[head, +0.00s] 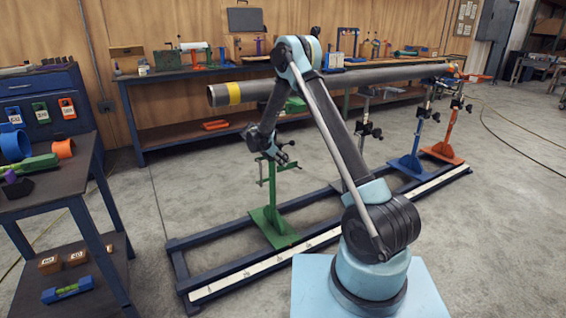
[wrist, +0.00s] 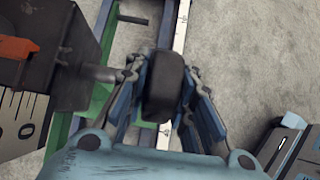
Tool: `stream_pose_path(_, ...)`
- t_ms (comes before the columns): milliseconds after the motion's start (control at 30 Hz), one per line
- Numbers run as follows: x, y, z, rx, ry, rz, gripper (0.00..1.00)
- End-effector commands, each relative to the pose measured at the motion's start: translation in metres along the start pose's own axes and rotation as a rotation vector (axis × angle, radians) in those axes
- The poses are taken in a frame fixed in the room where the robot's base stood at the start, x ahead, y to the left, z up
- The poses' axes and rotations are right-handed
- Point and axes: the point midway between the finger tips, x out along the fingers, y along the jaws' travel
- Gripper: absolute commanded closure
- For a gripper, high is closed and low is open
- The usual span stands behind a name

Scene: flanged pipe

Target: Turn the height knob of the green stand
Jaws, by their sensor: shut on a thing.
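The green stand (head: 272,222) stands on the near part of the blue floor rail, its upper part partly hidden by my arm. My gripper (head: 284,155) is at the stand's upper post. In the wrist view a dark round knob (wrist: 163,90) sits between the fingers of my gripper (wrist: 164,72), which are closed on its two sides. A short metal shaft (wrist: 101,73) joins the knob to a dark block (wrist: 75,55) on the left. A white scale (wrist: 22,122) with a "0" and an orange piece (wrist: 17,47) show beside the block.
A long grey pipe (head: 350,77) with a yellow band runs above the stands. A blue stand (head: 410,160) and an orange stand (head: 445,150) stand farther along the rail (head: 225,282). A tool cart (head: 50,200) is at left, a workbench (head: 160,150) behind.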

Motion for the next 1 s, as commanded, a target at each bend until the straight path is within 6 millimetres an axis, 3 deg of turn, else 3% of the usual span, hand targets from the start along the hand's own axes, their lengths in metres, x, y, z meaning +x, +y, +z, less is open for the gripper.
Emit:
stream_pose_path(400, 0.0, 0.0029, 0.0012, 0.0, 0.169, 0.006, 1.0)
stream_pose_path(867, 0.0005, 0.0034, 0.0013, 0.0, 0.183, 0.007, 1.0)
stream_pose_path(900, 0.0005, 0.0035, 0.0013, 0.0, 0.183, 0.007, 0.72)
stream_pose_path(967, 0.0005, 0.003, 0.0012, 0.0, 0.184, 0.006, 0.59)
stream_pose_path(1000, 0.0005, 0.0027, 0.0011, 0.0, 0.184, 0.005, 0.57)
